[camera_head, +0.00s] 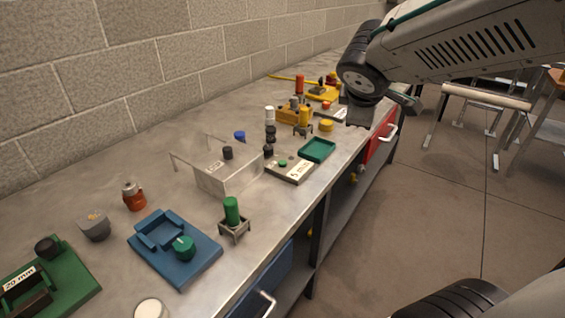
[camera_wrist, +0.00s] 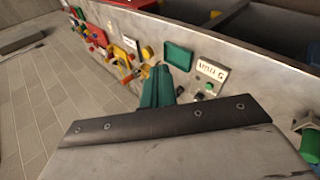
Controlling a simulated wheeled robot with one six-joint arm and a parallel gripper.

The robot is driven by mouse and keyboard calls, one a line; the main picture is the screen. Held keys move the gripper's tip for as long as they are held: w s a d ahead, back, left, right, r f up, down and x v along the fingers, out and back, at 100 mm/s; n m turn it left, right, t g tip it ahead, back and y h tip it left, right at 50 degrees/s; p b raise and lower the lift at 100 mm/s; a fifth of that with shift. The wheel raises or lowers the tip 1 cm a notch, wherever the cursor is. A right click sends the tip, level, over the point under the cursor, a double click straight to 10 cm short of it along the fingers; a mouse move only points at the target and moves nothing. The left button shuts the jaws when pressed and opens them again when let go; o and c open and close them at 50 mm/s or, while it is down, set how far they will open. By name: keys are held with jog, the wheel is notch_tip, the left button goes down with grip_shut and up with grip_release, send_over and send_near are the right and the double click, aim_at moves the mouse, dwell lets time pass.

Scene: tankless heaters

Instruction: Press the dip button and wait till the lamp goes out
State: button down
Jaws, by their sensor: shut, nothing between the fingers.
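A pale panel (camera_head: 291,170) marked "5 min" lies on the steel bench, with a green round button or lamp (camera_head: 283,162) on its top. I cannot tell which part is the dip button or whether a lamp is lit. In the wrist view the panel (camera_wrist: 211,72) is right of my gripper, with its green round part (camera_wrist: 209,86) and a dark knob near it. My gripper (camera_wrist: 157,72) is shut and empty, its teal fingers together, apart from the panel. In the head view my arm reaches in from the upper right, over the bench's far front edge.
A green tray (camera_head: 317,150) lies right beside the panel. A clear stand (camera_head: 229,178), a green cylinder on a small stand (camera_head: 233,215) and a blue fixture (camera_head: 174,248) are nearer. Yellow and red fixtures crowd the far bench.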

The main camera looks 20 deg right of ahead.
jog(key=w+a+f+n+t+y, duration=0.2)
jog(key=w+a+n+t, duration=0.15)
jog(key=w+n, duration=0.65)
jog(key=n+g+y, duration=0.2)
jog(key=n+y, duration=0.3)
jog(key=n, duration=0.4)
send_over(284, 164)
notch_tip(284, 164, down, 7)
jog(key=shift+f, duration=0.1)
jog(key=shift+d+f, duration=0.1)
jog(key=shift+f, duration=4.2)
jog(key=shift+f, duration=0.4)
